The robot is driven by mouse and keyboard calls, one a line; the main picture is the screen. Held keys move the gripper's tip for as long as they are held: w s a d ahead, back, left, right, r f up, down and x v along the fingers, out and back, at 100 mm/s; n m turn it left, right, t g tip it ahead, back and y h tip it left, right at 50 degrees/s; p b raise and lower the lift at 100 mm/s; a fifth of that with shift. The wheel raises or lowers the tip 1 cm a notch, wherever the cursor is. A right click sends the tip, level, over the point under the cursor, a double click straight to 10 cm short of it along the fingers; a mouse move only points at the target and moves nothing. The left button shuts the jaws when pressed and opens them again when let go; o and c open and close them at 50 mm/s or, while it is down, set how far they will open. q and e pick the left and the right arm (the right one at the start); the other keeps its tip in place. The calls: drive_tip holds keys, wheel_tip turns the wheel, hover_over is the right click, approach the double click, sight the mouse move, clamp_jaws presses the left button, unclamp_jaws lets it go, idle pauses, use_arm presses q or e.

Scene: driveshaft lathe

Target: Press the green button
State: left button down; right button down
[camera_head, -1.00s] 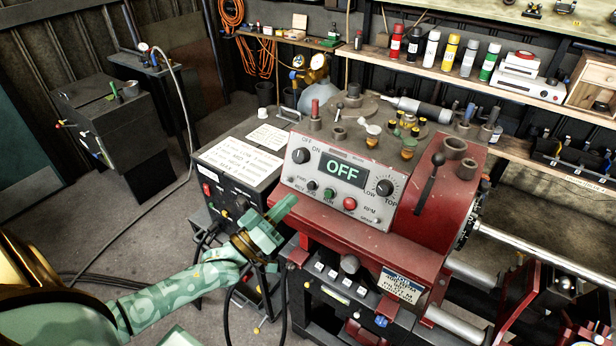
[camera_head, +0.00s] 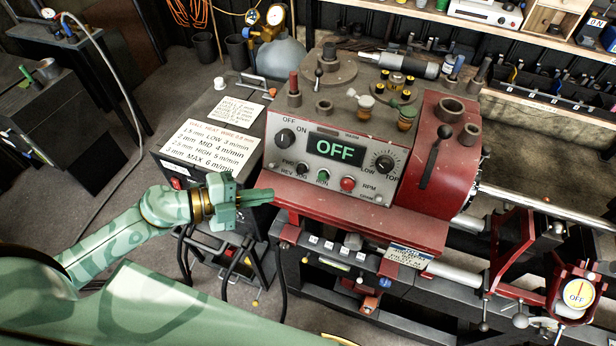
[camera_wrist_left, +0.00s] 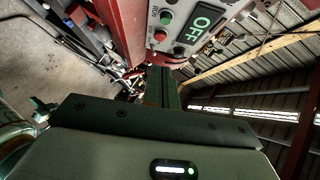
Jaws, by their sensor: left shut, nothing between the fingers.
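The small green button (camera_head: 323,176) sits on the grey control panel (camera_head: 385,185) of the red lathe, under the display (camera_head: 335,149) that reads OFF. A black knob is to its left and a red button (camera_head: 347,184) to its right. The green button also shows at the top of the left wrist view (camera_wrist_left: 166,17). My left gripper (camera_head: 270,195) is shut and empty. In the head view its fingertips appear left of and slightly below the button, apart from it. My right gripper is not in view.
A dark box with a white notice (camera_head: 212,147) stands left of the lathe, behind my left gripper. The red ledge (camera_head: 350,215) juts out below the panel. Cables hang below the box.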

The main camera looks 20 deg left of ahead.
use_arm(q)
drive_tip(key=shift+w, duration=0.1)
approach(322, 177)
drive_tip(key=x, duration=0.4)
drive_tip(key=s+d+x, duration=0.1)
drive_tip(key=x, duration=0.1)
drive_tip(key=shift+w+f, duration=0.1)
drive_tip(key=shift+w, duration=0.3)
